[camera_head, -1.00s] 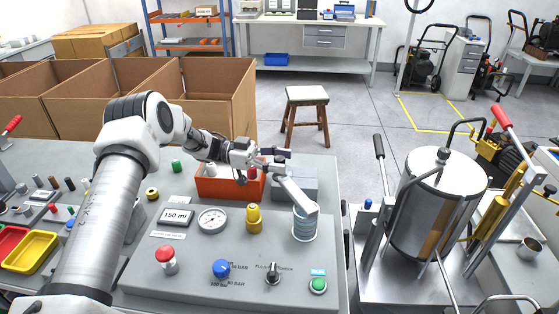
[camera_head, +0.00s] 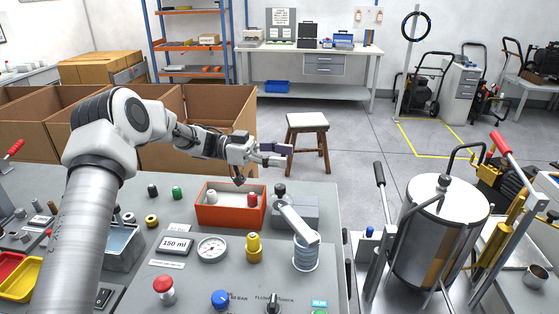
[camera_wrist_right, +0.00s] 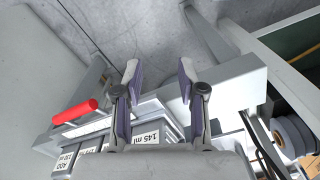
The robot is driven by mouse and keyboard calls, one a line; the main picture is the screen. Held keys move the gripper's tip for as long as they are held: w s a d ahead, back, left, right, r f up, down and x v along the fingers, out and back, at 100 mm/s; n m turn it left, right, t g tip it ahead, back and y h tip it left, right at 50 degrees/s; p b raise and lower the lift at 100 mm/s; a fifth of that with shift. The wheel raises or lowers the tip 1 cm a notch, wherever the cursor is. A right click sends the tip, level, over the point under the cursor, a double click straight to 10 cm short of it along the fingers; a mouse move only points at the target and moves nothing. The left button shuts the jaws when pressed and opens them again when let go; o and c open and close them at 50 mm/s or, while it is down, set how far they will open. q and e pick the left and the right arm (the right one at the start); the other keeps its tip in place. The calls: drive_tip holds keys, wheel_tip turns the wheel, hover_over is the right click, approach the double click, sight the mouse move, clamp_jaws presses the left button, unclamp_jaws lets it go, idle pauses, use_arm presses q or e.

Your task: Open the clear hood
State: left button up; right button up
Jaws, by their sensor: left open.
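A drum-shaped, partly see-through cylinder (camera_head: 430,240), which looks like the clear hood, stands upright on the steel stand at the right. It has a pale round top with a dark bent handle (camera_head: 462,150), and bars run in front of it. My left gripper (camera_head: 287,155) is open and empty, raised above the back edge of the grey bench, well left of the cylinder. My right gripper (camera_wrist_right: 160,75) shows only in the right wrist view. Its fingers are apart with nothing between them. The cylinder cannot be made out in that view.
A red-orange tray (camera_head: 213,214) holding small knobs sits below my left gripper. A gauge (camera_head: 212,248) and a yellow knob (camera_head: 253,247) stand on the grey panel. Labelled blocks and a red handle (camera_wrist_right: 75,112) lie under my right gripper.

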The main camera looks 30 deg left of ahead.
use_arm(q)
drive_tip(key=shift+s+a+f+t+p, duration=0.1)
drive_tip(key=shift+s+a+t+p, duration=0.1)
drive_tip(key=shift+a+t+p, duration=0.25)
drive_tip(key=c, duration=0.5)
drive_tip(key=s+a+f+n+t+p, duration=0.1)
drive_tip(key=t, duration=0.1)
drive_tip(key=s+a+n+t+p, duration=0.1)
drive_tip(key=n+t, duration=0.1)
drive_tip(key=t, duration=0.1)
drive_tip(key=s+a+f+n+t+y+p, duration=0.1)
drive_tip(key=a+t, duration=0.1)
drive_tip(key=shift+s+f+t+p, duration=0.25)
drive_tip(key=shift+s+f+p, duration=0.05)
drive_tip(key=shift+f+p, duration=0.05)
clamp_jaws()
drive_tip(key=s+f+n+t+y+p, duration=0.2)
drive_tip(key=s+f+n+y, duration=0.2)
drive_tip(key=s+y, duration=0.25)
drive_tip(key=s+f+n+t+y+p, duration=0.3)
drive_tip(key=s+n+y, duration=0.15)
drive_tip(key=s, duration=0.25)
drive_tip(key=b, duration=0.3)
approach(276, 192)
drive_tip(key=shift+m, duration=0.25)
drive_tip(key=p+x, duration=0.1)
drive_tip(key=x, duration=0.6)
drive_tip(key=shift+w, duration=0.15)
